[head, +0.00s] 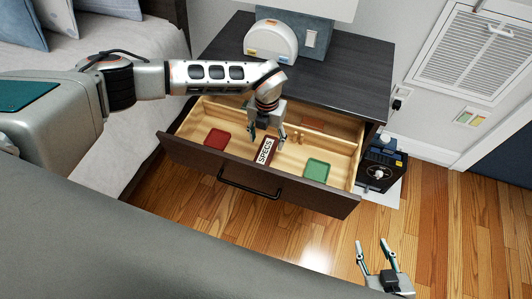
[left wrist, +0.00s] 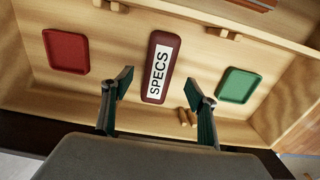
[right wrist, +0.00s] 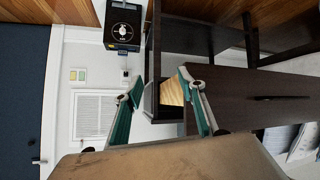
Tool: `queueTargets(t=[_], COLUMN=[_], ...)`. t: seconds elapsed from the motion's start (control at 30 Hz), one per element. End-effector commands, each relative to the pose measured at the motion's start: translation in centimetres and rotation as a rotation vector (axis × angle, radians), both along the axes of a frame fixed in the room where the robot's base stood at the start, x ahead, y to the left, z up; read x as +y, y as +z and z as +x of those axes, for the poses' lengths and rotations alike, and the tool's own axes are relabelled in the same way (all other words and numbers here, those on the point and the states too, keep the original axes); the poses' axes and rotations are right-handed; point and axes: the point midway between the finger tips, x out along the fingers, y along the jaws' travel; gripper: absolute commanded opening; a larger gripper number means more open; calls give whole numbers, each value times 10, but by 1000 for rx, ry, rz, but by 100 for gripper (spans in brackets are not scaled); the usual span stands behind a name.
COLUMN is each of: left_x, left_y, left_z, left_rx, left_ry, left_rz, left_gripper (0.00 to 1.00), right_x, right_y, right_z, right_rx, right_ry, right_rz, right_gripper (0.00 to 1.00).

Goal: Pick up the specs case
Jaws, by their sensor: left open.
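The specs case (head: 265,151) is a dark red-brown case with a white label reading SPECS. It lies in the open drawer (head: 320,200) between a red tray and a green tray. My left gripper (head: 267,132) is over the drawer, close to the case, open and empty. In the left wrist view the case (left wrist: 150,90) appears between and beyond the two spread fingers (left wrist: 158,82). I cannot tell the exact height gap. My right gripper (head: 371,242) is open and empty, low over the wooden floor at right; its fingers (right wrist: 160,78) are apart.
The red tray (head: 217,139) and green tray (head: 317,168) lie either side of the case. Small wooden pegs (left wrist: 187,117) stand near it. A black box (head: 381,165) stands at right; a bed is at left.

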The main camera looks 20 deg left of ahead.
Motion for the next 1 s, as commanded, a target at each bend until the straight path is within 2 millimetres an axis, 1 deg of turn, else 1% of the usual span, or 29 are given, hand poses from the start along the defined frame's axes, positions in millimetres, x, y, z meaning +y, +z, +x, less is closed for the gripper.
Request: queueTargets(t=[0.03,0.17,0.27,0.4,0.5,0.6,0.77,0.8,0.87,0.9,0.93,0.97,1.0], left_x=[0,0,1,2,2,2,2,2,2,2,2,2,2], left_y=[-8,-16,-26,-48,-61,-64,-62,-62,-62,-62,-62,-62,-62], left_z=[-1,-3,-6,-13,-12,-10,-9,-9,-9,-9,-9,-9,-9], left_rx=[4,3,5,8,7,3,0,0,1,1,1,1,1], left_ry=[0,0,-1,-1,-1,-1,-1,-1,-1,-1,-1,-1,-1], left_rz=[0,-1,-2,-2,-3,-3,-4,-4,-3,-3,-3,-3,-3], left_gripper=[58,58,58,58,58,58,58,53,38,27,19,16,16], right_x=[0,1,1,1,1,2,2,2,2,2,2,2,2], right_y=[-3,-3,-6,-14,-19,-15,-5,-4,-3,-4,-4,-4,-5], right_z=[-2,-3,-4,-8,-10,-7,0,1,2,2,2,2,2], right_rx=[5,5,8,19,26,17,-4,-7,-8,-8,-8,-8,-7], right_ry=[1,2,3,4,5,6,7,7,7,7,7,8,8], right_rz=[-1,-1,-1,-5,-6,-4,-2,-1,-2,-2,-2,-1,-2], right_gripper=[40,40,40,40,40,40,40,40,40,40,40,40,40])
